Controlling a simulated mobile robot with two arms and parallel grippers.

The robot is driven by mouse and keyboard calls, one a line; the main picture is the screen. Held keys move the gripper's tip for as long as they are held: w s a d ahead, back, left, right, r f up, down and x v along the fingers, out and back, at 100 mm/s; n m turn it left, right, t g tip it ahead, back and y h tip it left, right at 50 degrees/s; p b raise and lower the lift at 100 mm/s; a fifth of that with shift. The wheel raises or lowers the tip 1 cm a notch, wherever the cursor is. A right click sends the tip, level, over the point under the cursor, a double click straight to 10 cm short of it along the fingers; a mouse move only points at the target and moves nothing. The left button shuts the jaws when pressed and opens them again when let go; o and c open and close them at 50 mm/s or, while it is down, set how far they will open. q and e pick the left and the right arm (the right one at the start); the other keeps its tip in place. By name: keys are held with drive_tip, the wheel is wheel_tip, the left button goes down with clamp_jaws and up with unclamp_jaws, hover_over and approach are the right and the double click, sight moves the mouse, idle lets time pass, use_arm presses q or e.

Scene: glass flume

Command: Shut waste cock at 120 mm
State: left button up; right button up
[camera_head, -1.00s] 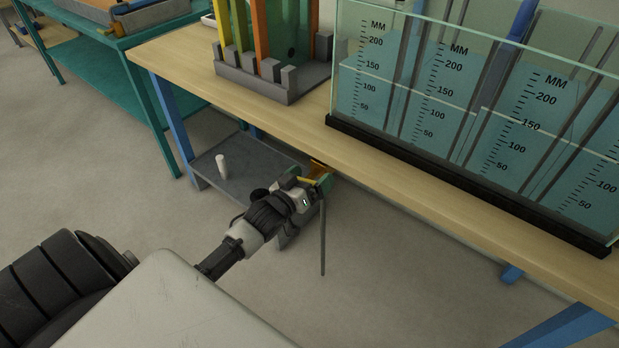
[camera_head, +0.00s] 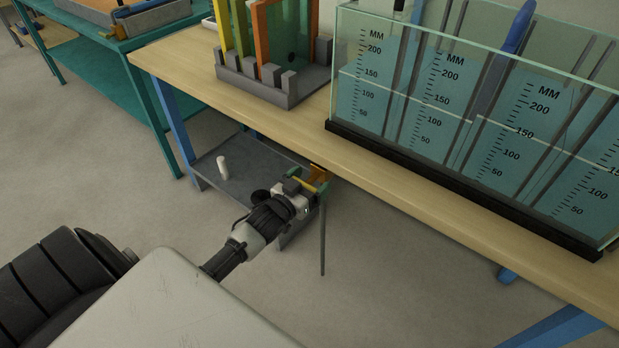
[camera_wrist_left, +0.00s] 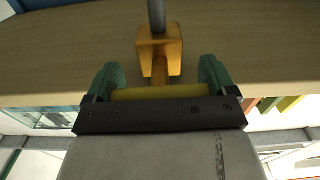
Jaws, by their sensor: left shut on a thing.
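The brass waste cock (camera_head: 319,172) sits under the front edge of the bench. In the left wrist view its brass body (camera_wrist_left: 160,52) hangs from a grey pipe (camera_wrist_left: 157,15). Its yellow handle (camera_wrist_left: 158,93) lies crosswise between the green fingertips of my left gripper (camera_wrist_left: 158,84), which is shut on it. In the head view my left gripper (camera_head: 311,186) partly hides the handle. The glass flume (camera_head: 450,110) on the bench holds blue-green water. A pale water line crosses the second scale between 100 and 150; its exact reading is hard to tell. My right gripper is out of view.
A grey lower shelf (camera_head: 240,168) with a white cylinder (camera_head: 223,167) lies left of my gripper. A thin grey rod (camera_head: 323,240) hangs down beside the gripper. The wooden bench top (camera_head: 190,62) is above, with a grey rack (camera_head: 285,92) of coloured strips. Floor in front is clear.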

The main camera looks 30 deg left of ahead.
use_arm(q)
drive_tip(key=shift+m, duration=0.3)
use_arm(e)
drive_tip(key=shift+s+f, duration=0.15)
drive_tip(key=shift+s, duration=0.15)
use_arm(q)
drive_tip(key=o, duration=0.7)
drive_tip(key=shift+o, duration=0.2)
drive_tip(key=shift+s, duration=0.1)
drive_tip(key=shift+s, duration=0.25)
drive_tip(key=s, duration=1)
drive_tip(key=shift+a+p, duration=0.4)
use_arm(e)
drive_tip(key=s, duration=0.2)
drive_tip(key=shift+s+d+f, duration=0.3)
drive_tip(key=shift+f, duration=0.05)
